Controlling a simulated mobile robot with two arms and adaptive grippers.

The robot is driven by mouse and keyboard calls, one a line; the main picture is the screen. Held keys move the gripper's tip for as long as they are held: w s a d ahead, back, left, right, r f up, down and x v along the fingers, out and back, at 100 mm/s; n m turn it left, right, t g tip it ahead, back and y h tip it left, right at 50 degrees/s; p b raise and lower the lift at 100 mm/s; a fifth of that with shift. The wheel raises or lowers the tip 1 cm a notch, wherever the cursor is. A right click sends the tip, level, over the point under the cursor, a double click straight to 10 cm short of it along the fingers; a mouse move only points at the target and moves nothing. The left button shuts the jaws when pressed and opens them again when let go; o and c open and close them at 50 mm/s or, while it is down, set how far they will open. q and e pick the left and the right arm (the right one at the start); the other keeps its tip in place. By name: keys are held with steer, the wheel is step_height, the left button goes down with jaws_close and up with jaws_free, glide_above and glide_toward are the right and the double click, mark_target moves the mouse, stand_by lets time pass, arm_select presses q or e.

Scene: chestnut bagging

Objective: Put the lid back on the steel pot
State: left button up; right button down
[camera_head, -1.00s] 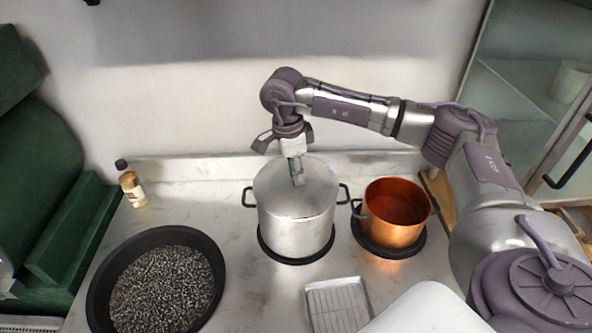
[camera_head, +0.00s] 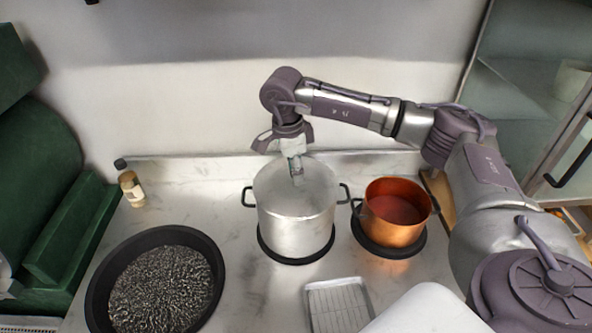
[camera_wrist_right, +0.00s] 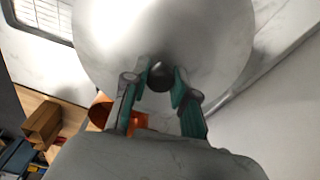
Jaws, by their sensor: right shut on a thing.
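The steel pot (camera_head: 296,232) stands on a round black burner, with a black handle on each side. The steel lid (camera_head: 312,181) lies over the pot's mouth; it also fills the top of the right wrist view (camera_wrist_right: 165,35). From these views I cannot tell whether it is fully seated on the rim. My right gripper (camera_head: 297,178) points down at the lid's centre and is shut on the lid's dark knob, which shows between the green-padded fingers in the right wrist view (camera_wrist_right: 160,78). My left gripper is not in view.
A copper pot (camera_head: 393,218) stands on a burner close to the right. A wire rack tray (camera_head: 338,306) lies in front. A small bottle (camera_head: 131,188) stands back left. Marble counter is clear between bottle and steel pot.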

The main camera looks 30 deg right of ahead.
steer(key=shift+c, duration=1.8)
jaws_free()
steer(key=shift+r, duration=0.15)
steer(key=shift+r+p, duration=2.05)
steer(key=shift+r, duration=1.3)
jaws_close()
